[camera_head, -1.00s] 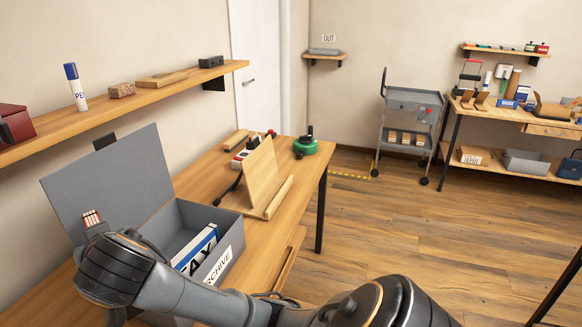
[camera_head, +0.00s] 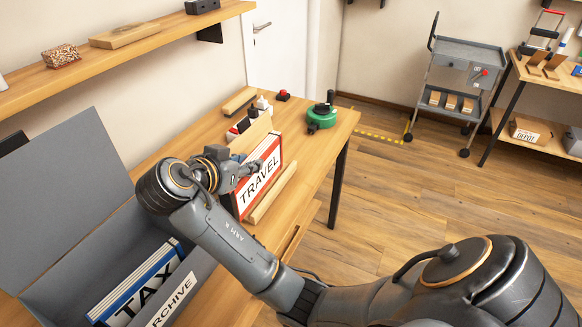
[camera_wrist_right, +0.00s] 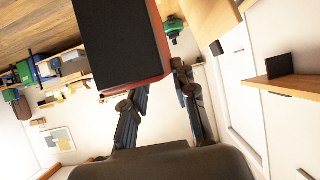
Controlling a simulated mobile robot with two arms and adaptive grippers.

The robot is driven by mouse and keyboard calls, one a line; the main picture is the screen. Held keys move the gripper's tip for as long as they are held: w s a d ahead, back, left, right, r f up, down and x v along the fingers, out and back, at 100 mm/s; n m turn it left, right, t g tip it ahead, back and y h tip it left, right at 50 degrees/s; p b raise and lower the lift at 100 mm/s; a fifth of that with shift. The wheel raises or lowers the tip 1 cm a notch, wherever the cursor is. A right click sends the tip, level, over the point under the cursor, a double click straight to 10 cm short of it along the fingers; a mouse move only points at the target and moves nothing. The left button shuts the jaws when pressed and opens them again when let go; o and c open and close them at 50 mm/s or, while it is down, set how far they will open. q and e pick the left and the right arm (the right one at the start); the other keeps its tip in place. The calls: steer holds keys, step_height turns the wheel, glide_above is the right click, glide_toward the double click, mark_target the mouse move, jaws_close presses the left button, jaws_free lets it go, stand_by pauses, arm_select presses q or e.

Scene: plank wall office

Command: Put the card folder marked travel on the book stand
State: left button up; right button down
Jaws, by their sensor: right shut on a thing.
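The travel card folder (camera_head: 261,178), white with a red border and the word TRAVEL, is at the wooden book stand (camera_head: 273,194), in front of its back board and behind its front lip. It leans back; I cannot tell whether its lower edge touches the stand. My right gripper (camera_head: 247,170) is shut on the folder's near side. In the right wrist view, the folder's dark face and red edge (camera_wrist_right: 120,45) show at the fingers (camera_wrist_right: 158,92). My left gripper is not in view.
A grey archive box (camera_head: 190,285), lid open, holds a blue-and-white TAX folder (camera_head: 140,288) at the near left. A green round device (camera_head: 322,118) and a red button (camera_head: 283,96) stand beyond the stand. A wall shelf (camera_head: 150,45) runs above the table. A grey trolley (camera_head: 465,62) stands farther back.

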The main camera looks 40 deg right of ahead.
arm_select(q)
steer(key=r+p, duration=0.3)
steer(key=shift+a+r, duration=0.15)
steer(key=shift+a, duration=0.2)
arm_select(e)
steer(key=w+d+f, duration=0.9)
steer(key=f, duration=0.3)
steer(key=shift+w+d+f, duration=0.3)
steer(key=shift+w+d, duration=0.05)
steer(key=shift+d, duration=0.05)
steer(key=shift+f, duration=0.1)
steer(key=c, duration=1.5)
jaws_free()
steer(key=shift+f, duration=0.15)
steer(key=o, duration=0.4)
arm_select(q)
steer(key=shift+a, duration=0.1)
arm_select(e)
steer(key=shift+o, duration=0.2)
